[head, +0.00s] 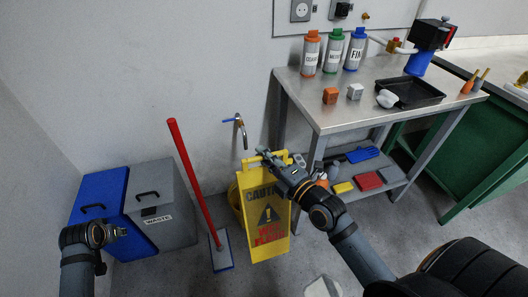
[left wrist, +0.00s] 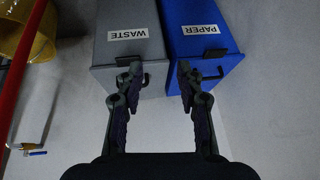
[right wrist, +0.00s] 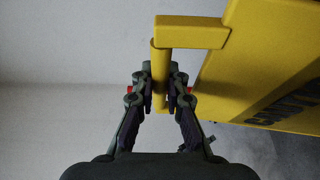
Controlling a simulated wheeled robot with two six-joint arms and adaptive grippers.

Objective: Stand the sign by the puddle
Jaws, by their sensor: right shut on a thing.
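The yellow caution sign (head: 265,222) hangs upright and looks folded in the head view, in front of the wall tap. My right gripper (head: 268,160) is shut on the bar of its top handle. In the right wrist view the handle (right wrist: 190,32) runs between the fingertips (right wrist: 160,88), and the sign's panel (right wrist: 275,70) is to the right. I cannot tell whether its foot touches the floor. My left gripper (head: 118,232) is open and empty in front of the bins; its fingers (left wrist: 158,85) are apart in the left wrist view. I cannot make out a puddle.
A grey waste bin (head: 165,195) and blue paper bin (head: 98,190) stand left. A red-handled mop (head: 190,175) leans at the wall. A yellow bucket (head: 234,195) is partly hidden behind the sign. A steel table (head: 335,118) stands right. A white object (head: 322,287) lies on the floor.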

